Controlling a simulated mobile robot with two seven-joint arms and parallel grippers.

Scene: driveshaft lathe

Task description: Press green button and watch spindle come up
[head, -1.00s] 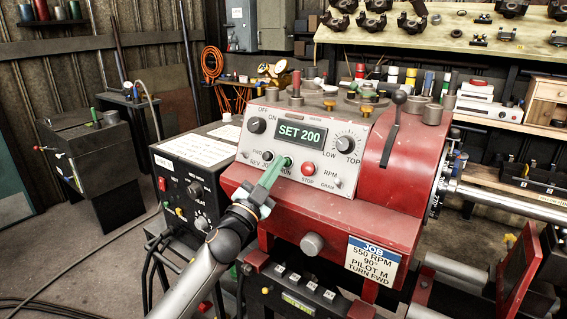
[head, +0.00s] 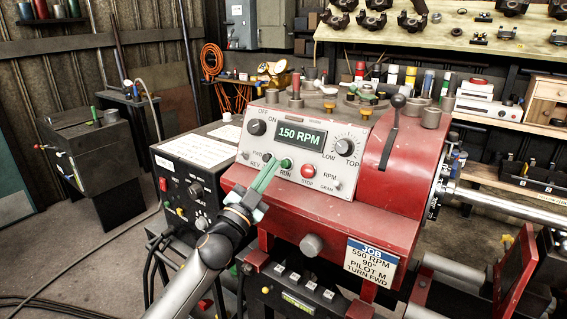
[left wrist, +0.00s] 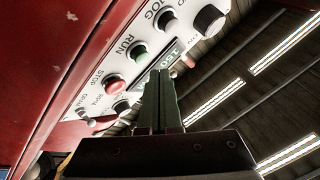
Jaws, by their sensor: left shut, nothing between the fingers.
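The green RUN button (head: 286,163) sits on the grey control panel (head: 262,148) of the red lathe. It also shows in the left wrist view (left wrist: 138,52), uncovered. My left gripper (head: 271,162), with green fingers, is shut and empty. Its tips are just left of the button in the head view and appear apart from it. The display (head: 301,135) reads 150 RPM. The spindle (head: 440,190) is at the right end of the headstock; I cannot tell its motion from one frame. My right gripper is not in view.
The red STOP button (head: 308,171) is right of the green one. A selector switch (head: 257,127) and a speed knob (head: 347,145) are on the same panel. A black box (head: 190,180) stands left of the lathe.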

